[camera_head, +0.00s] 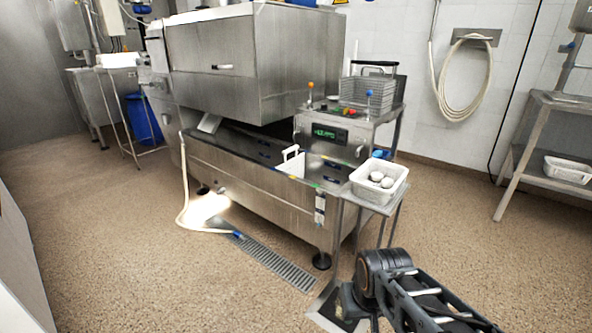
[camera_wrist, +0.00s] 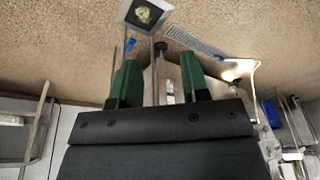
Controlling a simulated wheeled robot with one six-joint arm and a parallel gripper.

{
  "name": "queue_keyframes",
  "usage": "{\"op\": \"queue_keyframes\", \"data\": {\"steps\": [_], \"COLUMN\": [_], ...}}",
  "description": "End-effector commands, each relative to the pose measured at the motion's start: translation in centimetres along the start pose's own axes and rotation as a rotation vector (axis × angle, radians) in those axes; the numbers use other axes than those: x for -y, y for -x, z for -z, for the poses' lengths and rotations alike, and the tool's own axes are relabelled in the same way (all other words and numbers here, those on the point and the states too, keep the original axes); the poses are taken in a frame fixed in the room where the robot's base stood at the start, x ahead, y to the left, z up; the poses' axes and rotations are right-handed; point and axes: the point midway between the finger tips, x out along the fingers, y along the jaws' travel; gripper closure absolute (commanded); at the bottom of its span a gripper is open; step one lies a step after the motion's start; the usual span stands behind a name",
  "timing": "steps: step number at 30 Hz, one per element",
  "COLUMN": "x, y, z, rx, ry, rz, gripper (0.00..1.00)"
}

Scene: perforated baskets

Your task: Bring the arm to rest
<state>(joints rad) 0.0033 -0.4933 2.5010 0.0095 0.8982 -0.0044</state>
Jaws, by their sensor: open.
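My arm (camera_head: 425,300) reaches in from the bottom right of the head view, folded low in front of the machine. My gripper shows in the wrist view (camera_wrist: 158,78) with its two green fingers apart and nothing between them. In the head view the fingers cannot be made out clearly. The wrist view is upside down, with the floor at the top. The gripper is clear of the baskets.
A white perforated basket (camera_head: 379,182) with pale round items stands on a small steel stand. A large steel machine (camera_head: 255,190) fills the middle. A wire basket (camera_head: 367,95) sits behind its control panel. A steel rack (camera_head: 525,150) stands right. Floor at left is open.

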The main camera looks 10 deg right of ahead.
Motion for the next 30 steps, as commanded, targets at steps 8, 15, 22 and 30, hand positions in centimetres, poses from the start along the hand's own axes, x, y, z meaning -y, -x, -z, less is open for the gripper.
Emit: {"op": "queue_keyframes", "data": {"steps": [8,15,22,30], "x": [0.3,0.8,1.0,0.6], "y": [9.9,19.7,29.0,35.5], "z": [2.4,4.8,6.9,8.2], "rx": [-0.006,-0.012,-0.031,-0.076], "ry": [0.005,0.012,0.017,0.016], "rz": [0.013,0.031,0.036,0.006], "gripper": [0.58,0.58,0.58,0.58]}}
